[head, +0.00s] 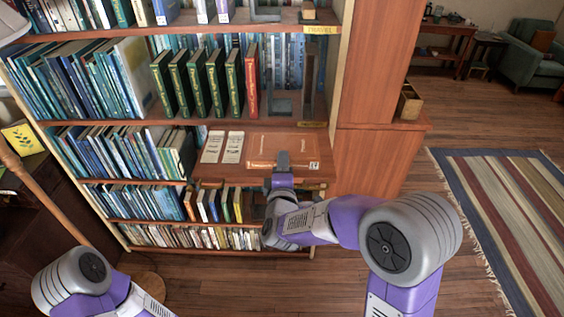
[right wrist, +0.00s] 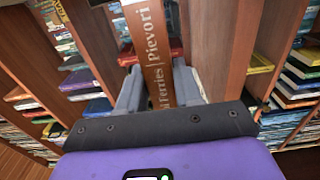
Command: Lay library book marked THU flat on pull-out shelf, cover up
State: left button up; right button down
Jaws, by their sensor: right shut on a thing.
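An orange-brown book (head: 270,146) lies flat, or nearly so, over the pull-out shelf (head: 210,172), broad face up and spine toward me. A small white label shows at the right end of its spine; I cannot read its mark. My right gripper (head: 282,160) is shut on the book at the middle of its spine edge. In the right wrist view the spine (right wrist: 154,60) reads "Ferries | Pievori" between the fingers. I cannot tell whether the book's underside fully touches the shelf. My left arm shows at bottom left, but its gripper is out of view.
Above stand several green books (head: 200,82), a red book (head: 251,80) and a grey bookend (head: 283,106). A wooden cabinet side (head: 375,160) bounds the right. The floor in front is clear.

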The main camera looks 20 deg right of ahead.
jog(key=shift+s, duration=0.1)
notch_tip(320, 180, down, 6)
jog(key=b, duration=0.4)
jog(key=shift+f, duration=0.25)
jog(key=shift+f, duration=0.15)
dwell(0.7)
jog(key=c, duration=0.7)
grip_release()
jog(key=shift+f, duration=0.15)
jog(key=shift+p+v, duration=0.45)
jog(key=shift+v, duration=3.1)
